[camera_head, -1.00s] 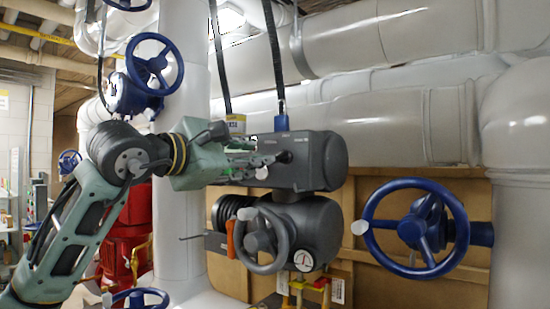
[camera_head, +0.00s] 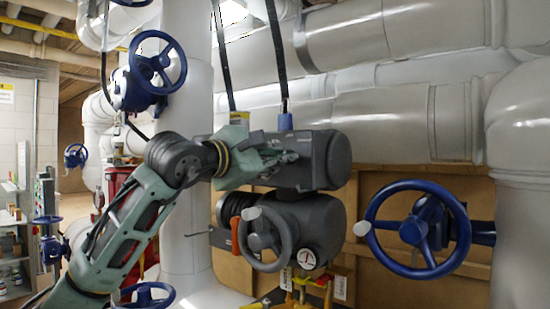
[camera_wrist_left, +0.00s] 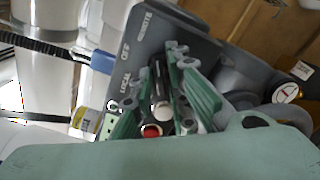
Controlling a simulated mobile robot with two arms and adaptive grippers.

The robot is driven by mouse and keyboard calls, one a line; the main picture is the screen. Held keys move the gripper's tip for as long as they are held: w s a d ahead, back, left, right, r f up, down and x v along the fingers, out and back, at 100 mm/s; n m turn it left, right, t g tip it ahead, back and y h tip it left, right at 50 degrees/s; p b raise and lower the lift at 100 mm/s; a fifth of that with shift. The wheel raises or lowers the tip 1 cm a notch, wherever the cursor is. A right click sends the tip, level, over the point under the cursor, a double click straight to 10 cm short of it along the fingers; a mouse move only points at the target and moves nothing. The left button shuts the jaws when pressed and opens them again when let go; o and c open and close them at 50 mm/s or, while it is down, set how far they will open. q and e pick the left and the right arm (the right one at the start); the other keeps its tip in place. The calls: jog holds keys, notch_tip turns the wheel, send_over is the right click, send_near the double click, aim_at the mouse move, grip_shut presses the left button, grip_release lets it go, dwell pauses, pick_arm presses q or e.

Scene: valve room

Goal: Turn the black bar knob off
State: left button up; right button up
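The dark grey actuator box (camera_head: 322,160) is mounted in the middle of the head view. My left gripper (camera_head: 276,152) is at its front face and hides the controls there. In the left wrist view, the box face (camera_wrist_left: 150,45) carries white lettering. The left gripper's green fingers (camera_wrist_left: 165,95) stand apart. Between them show a dark part with a pale end, which looks like the black bar knob (camera_wrist_left: 160,82), and a red round part (camera_wrist_left: 152,131). Whether the fingers touch the knob cannot be told. My right gripper is not in view.
A grey handwheel (camera_head: 265,240) sits below the box, with a gauge (camera_head: 306,258) beside it. A large blue handwheel (camera_head: 417,230) is at the right and another (camera_head: 158,62) at upper left. Thick grey pipes (camera_head: 395,120) run behind.

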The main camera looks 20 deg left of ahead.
pick_arm(q)
grip_shut()
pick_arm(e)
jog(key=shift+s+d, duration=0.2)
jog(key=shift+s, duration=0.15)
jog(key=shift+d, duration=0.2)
